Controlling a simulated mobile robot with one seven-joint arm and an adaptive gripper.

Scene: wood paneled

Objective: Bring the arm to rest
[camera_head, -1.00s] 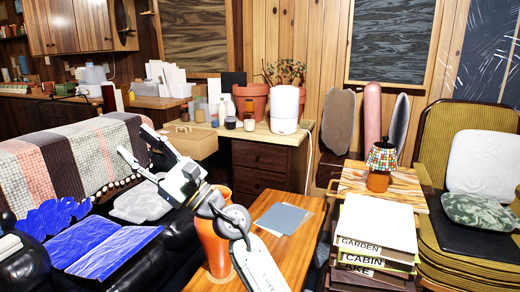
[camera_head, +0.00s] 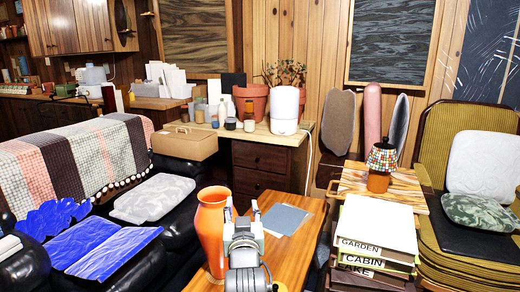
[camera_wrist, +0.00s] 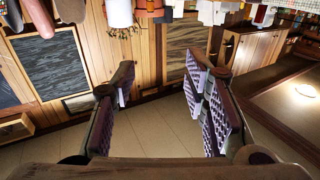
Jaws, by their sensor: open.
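My gripper (camera_head: 241,212) is in the lower middle of the head view, in front of the wooden table (camera_head: 308,215) and just right of a tall orange vase (camera_head: 212,228). It points away from the head camera, and my arm runs down out of the bottom of the picture. In the wrist view my gripper (camera_wrist: 157,85) shows two fingers with ridged pads set wide apart, with nothing between them. The wrist view is upside down and looks out at the panelled wall and ceiling. I cannot tell whether the gripper touches the vase.
A grey sheet (camera_head: 284,219) lies flat on the wooden table. A stack of books (camera_head: 376,225) stands to the right, with a small mosaic lamp (camera_head: 381,160) behind it. A black sofa (camera_head: 172,232) is at left. A desk (camera_head: 262,150) with pots stands behind.

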